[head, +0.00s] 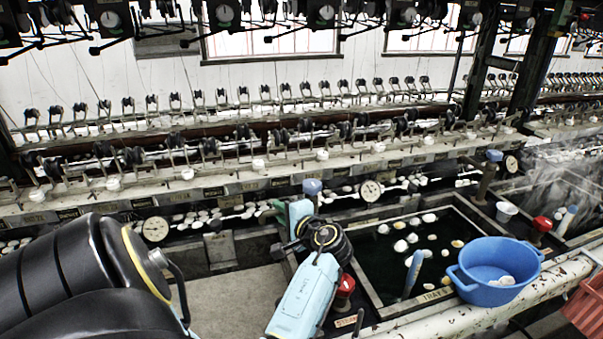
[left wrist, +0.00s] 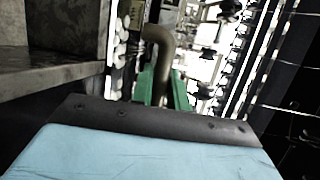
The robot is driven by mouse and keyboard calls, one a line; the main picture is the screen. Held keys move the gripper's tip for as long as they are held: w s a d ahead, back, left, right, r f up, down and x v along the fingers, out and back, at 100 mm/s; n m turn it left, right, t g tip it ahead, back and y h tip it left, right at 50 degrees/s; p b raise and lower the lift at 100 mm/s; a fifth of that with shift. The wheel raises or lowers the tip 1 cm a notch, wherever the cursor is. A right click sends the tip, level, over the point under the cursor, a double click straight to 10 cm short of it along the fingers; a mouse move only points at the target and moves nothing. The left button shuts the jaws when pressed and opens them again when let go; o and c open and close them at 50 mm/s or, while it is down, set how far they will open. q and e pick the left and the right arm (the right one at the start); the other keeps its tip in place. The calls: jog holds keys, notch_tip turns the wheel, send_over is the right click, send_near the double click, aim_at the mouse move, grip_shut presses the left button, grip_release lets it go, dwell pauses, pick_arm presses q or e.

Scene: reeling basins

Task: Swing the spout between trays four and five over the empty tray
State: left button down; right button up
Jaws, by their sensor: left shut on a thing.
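The spout (left wrist: 157,65) shows in the left wrist view as a dull brown bent pipe, its stem between green fingers. My left gripper (left wrist: 161,92) is shut on that stem. In the head view my left gripper (head: 284,213) reaches to the near-wall side between two trays, beside a blue knob (head: 312,187); the spout is mostly hidden there. The empty tray (head: 235,287) is the bare grey basin left of my forearm. Tray five (head: 449,288), on the right, holds dark water with several pale cocoons.
A red knob (head: 345,287) is close to my left forearm. A light-blue handle (head: 412,274) rises from tray five. Gauges and a rail of reeling guides (head: 240,180) run behind.

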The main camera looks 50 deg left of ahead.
pick_arm(q)
jog(key=shift+d+f, duration=0.15)
jog(key=shift+d, duration=0.1)
jog(key=shift+d+n+g, duration=0.15)
jog(key=shift+n+g, duration=0.25)
jog(key=shift+g, duration=0.1)
pick_arm(e)
jog(key=w, duration=0.3)
jog(key=shift+f, duration=0.1)
jog(key=shift+s+d, duration=0.1)
jog(key=shift+d, duration=0.05)
pick_arm(q)
jog(key=c, duration=1.4)
grip_release()
pick_arm(e)
jog(key=shift+s+d, duration=0.1)
jog(key=shift+s, duration=0.5)
pick_arm(q)
jog(key=shift+o, duration=0.2)
jog(key=d+r, duration=0.2)
jog(key=d, duration=1.1)
jog(key=shift+w+r, duration=0.3)
pick_arm(e)
jog(key=shift+w, duration=0.3)
jog(key=shift+a, duration=0.2)
